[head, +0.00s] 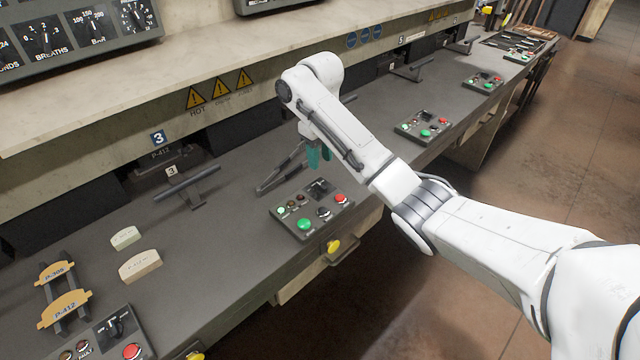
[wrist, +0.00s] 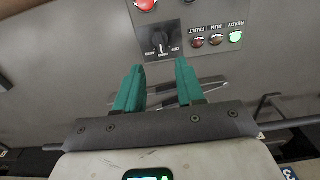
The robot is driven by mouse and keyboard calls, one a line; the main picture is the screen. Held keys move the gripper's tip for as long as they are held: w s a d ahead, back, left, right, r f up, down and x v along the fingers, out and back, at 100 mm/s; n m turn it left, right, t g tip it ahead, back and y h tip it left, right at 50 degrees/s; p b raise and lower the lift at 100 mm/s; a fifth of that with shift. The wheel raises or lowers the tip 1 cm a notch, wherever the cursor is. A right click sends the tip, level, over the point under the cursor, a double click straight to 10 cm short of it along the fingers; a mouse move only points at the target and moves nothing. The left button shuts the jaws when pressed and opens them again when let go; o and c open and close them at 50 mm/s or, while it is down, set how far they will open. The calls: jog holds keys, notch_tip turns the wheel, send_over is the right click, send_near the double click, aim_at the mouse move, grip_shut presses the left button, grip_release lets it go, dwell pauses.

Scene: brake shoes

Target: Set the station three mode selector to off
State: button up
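The mode selector is a black rotary knob on a dark plate, seen in the wrist view (wrist: 160,42) and head view (head: 319,187). Its labels appear upside down in the wrist view, with OFF at the right, HAND in the middle and AUTO at the left. Its white mark appears to point at HAND. It sits on a grey control panel (head: 290,213) beneath my arm; a plate marked 3 (head: 158,138) is to the left. My gripper (wrist: 160,82) has two teal fingers, apart and empty, short of the knob. It also shows above the panel in the head view (head: 320,156).
The panel carries a lit green READY lamp (wrist: 236,37), RUN and FAULT lamps, and red (head: 341,198) and green (head: 304,224) buttons. A yellow knob (head: 333,246) is on the bench front. Another panel (head: 423,126) stands farther right.

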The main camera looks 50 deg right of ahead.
aim_at(320, 184)
notch_tip(320, 184, down, 9)
jog(key=shift+r+b, duration=0.2)
jog(key=shift+b, duration=0.8)
jog(key=shift+c, duration=0.4)
grip_shut()
